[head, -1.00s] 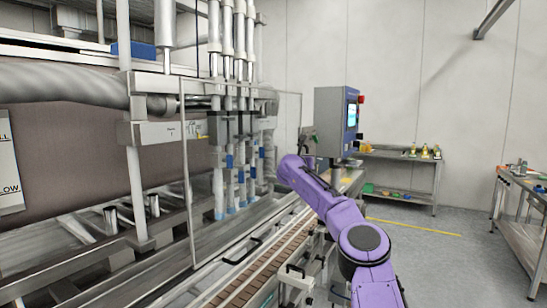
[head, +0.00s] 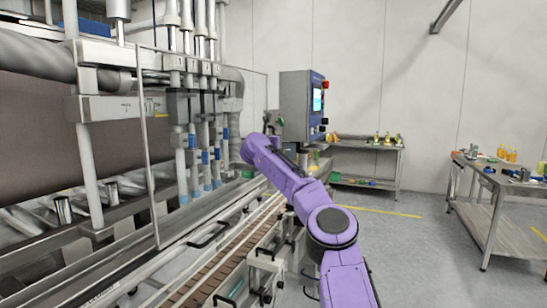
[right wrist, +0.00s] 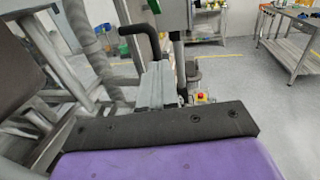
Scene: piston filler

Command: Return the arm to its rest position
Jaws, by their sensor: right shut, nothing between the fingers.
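My right arm (head: 330,226) is purple and reaches forward from the bottom of the head view. It is bent at a round dark-capped joint, and its far part points left toward the filler. The black front plate of my right gripper (right wrist: 160,127) crosses the bottom of the right wrist view, with purple housing below it. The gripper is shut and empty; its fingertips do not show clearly. In the head view the gripper is hidden or too small to tell. My left gripper is not in view.
The filler's vertical nozzles (head: 205,150) and the conveyor (head: 215,262) with brown slats run along the left, close to my arm. A control panel (head: 303,105) stands behind the arm. Metal tables (head: 375,147) (head: 490,205) stand right. The grey floor between is clear.

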